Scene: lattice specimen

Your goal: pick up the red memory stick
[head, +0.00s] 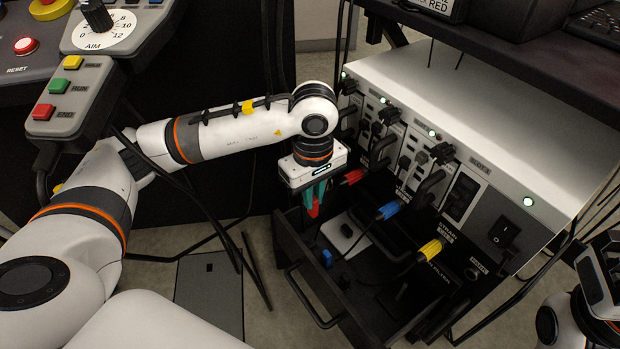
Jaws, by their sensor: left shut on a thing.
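My left gripper (316,197) points down over an open drawer at the foot of the equipment rack. Its fingers are shut on the red memory stick (314,209), which shows as a small red piece at the fingertips. The fingers hide part of the stick. The stick appears to be held above the drawer floor, but I cannot tell the exact gap. Part of my right arm (562,325) shows at the lower right edge; its fingertips cannot be seen.
The open drawer (288,246) has a dark handle in front. It holds a blue piece (327,258) and a pale flat item (343,232). Red (353,177), blue (388,210) and yellow (432,249) plugs with cables stick out from the rack (480,110) just right of the gripper.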

